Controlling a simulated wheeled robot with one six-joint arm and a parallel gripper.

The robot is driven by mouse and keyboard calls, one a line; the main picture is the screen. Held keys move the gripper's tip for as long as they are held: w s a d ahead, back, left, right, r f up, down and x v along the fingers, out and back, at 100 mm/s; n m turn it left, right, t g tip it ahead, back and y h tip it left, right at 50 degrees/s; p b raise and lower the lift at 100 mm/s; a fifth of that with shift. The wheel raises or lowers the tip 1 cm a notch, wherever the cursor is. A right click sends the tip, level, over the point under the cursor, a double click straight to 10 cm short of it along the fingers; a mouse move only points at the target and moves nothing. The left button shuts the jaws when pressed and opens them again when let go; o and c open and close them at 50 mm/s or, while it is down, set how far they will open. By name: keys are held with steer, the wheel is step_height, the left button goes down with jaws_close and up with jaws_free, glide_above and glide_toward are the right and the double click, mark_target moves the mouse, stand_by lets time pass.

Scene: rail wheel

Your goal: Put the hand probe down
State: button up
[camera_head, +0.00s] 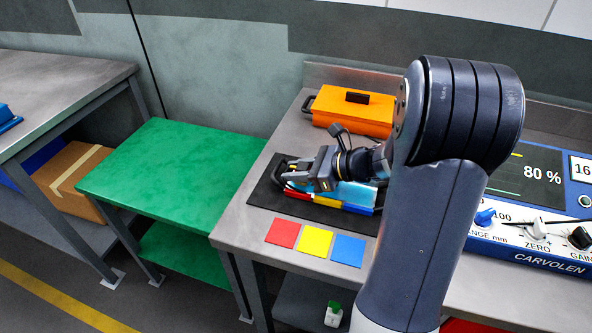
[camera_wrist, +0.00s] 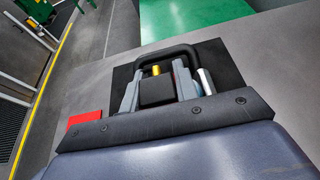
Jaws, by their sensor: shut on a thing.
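My gripper (camera_head: 323,172) is low over a tray (camera_head: 327,200) with a red, yellow and blue front edge, light blue inside. In the wrist view its two grey fingers (camera_wrist: 158,88) close on a dark block, which appears to be the hand probe (camera_wrist: 157,93). The probe is mostly hidden by the gripper in the head view. A black loop handle (camera_wrist: 150,56) of the tray shows just beyond the fingers. I cannot tell whether the probe touches the tray. The tray lies on a black mat (camera_head: 262,196).
An orange case (camera_head: 350,112) stands behind the mat. Red (camera_head: 283,232), yellow (camera_head: 315,240) and blue (camera_head: 348,250) squares lie in front. A blue instrument (camera_head: 530,247) reading 80 % stands right. A green table (camera_head: 172,178) at left is clear.

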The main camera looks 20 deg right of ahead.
steer(key=shift+f, duration=0.15)
steer(key=o, duration=1)
steer(key=shift+d+r, duration=0.1)
steer(key=shift+r, duration=0.2)
steer(key=v, duration=1.2)
steer(key=shift+f, duration=0.1)
stand_by(0.8)
